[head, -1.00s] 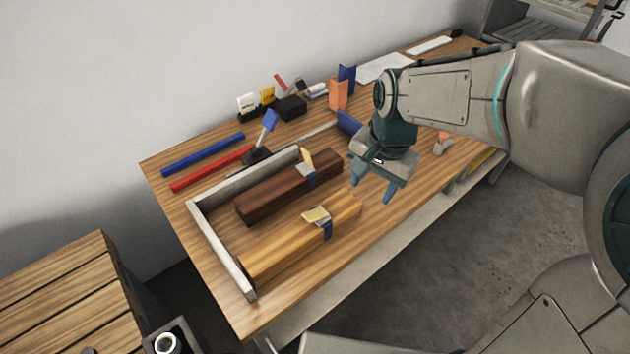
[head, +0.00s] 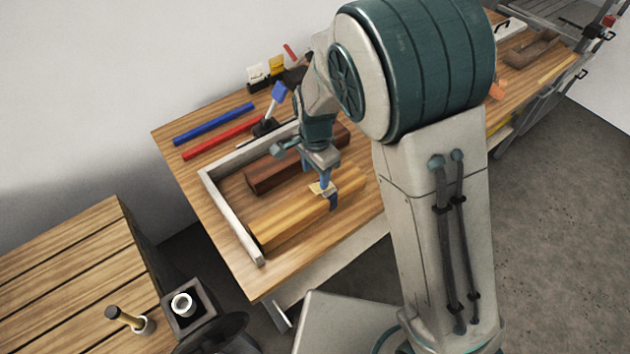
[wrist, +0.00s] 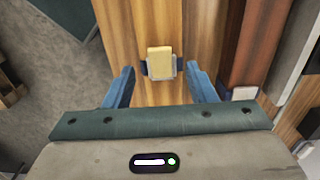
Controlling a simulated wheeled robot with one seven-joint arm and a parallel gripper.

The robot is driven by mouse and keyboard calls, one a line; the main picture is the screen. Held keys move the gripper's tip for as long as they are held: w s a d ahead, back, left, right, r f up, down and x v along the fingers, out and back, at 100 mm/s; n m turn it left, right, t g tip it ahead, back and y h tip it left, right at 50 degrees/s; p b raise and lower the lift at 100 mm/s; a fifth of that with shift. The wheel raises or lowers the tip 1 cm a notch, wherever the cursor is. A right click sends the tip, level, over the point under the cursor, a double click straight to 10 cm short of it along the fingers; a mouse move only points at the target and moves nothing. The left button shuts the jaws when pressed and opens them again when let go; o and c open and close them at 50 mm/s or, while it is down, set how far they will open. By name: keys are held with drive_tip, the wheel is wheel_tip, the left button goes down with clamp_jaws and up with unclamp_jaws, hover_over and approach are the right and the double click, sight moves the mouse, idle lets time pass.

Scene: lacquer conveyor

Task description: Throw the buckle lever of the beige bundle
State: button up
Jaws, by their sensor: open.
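The beige bundle (head: 290,217) is a pale wooden block lying at the front of the table with a dark blue strap (head: 334,200) around it. Its buckle has a cream lever (head: 318,188), which also shows in the wrist view (wrist: 160,60) above a grey buckle plate (wrist: 161,72). My gripper (head: 325,182) is open over this buckle. In the wrist view its blue fingers (wrist: 160,84) stand on either side of the bundle's buckle, with nothing between them held. Whether they touch the bundle I cannot tell.
A dark brown bundle (head: 272,175) lies just behind, partly hidden by my arm. A grey frame edge (head: 233,217) bounds the bundles at left. Blue (head: 213,124) and red (head: 222,138) bars and a blue-topped lever stand (head: 277,95) lie farther back.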

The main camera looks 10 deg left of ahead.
sight(315, 188)
drive_tip(key=shift+f, duration=2.65)
drive_tip(key=c, duration=1)
